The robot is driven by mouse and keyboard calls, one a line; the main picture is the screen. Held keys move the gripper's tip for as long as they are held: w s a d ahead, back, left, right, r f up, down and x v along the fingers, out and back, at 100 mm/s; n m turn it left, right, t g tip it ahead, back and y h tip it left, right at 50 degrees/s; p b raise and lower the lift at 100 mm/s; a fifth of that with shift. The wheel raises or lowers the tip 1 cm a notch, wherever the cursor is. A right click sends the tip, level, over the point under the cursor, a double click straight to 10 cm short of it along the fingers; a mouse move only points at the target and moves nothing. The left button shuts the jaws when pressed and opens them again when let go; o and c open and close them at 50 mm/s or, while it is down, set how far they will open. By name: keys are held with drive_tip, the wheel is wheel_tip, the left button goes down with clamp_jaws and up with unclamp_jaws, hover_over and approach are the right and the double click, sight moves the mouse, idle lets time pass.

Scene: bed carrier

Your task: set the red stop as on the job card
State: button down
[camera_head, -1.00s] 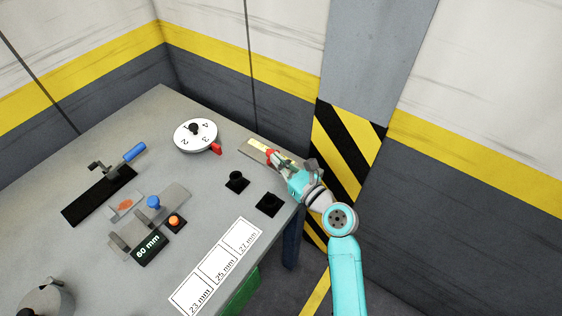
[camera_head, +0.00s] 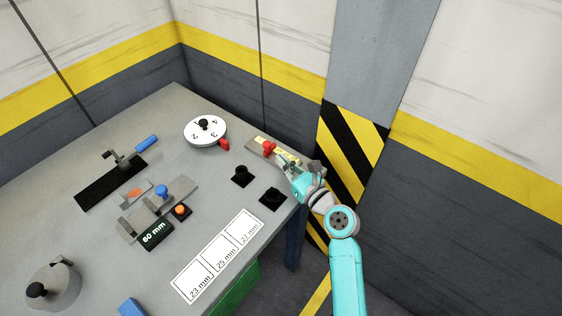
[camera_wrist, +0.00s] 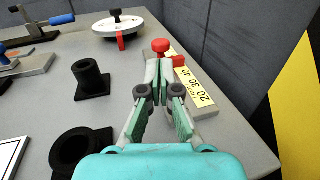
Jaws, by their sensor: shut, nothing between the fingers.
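The red stop (camera_head: 269,148) is a round red knob on a rail at the table's far right edge. In the wrist view the red stop (camera_wrist: 161,47) stands just beyond my fingertips. A yellow scale (camera_wrist: 188,82) beside it reads 20, 30, 40; part of the scale and the stop's base are hidden by my fingers. My gripper (camera_head: 291,160) is just right of the stop in the head view. In the wrist view my gripper (camera_wrist: 159,68) is shut and empty; contact with the stop cannot be told. No job card can be made out for certain.
A white numbered dial (camera_head: 206,131) with a red pointer stands behind. Two black sockets (camera_head: 241,175) (camera_head: 271,199) are near the gripper. White cards (camera_head: 221,257) read 23, 25 and 27 mm. A dark display (camera_head: 156,234) reads 60 mm. The wall is close behind the rail.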

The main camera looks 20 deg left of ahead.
drive_tip(key=v, duration=0.9)
drive_tip(key=shift+s+d, duration=0.15)
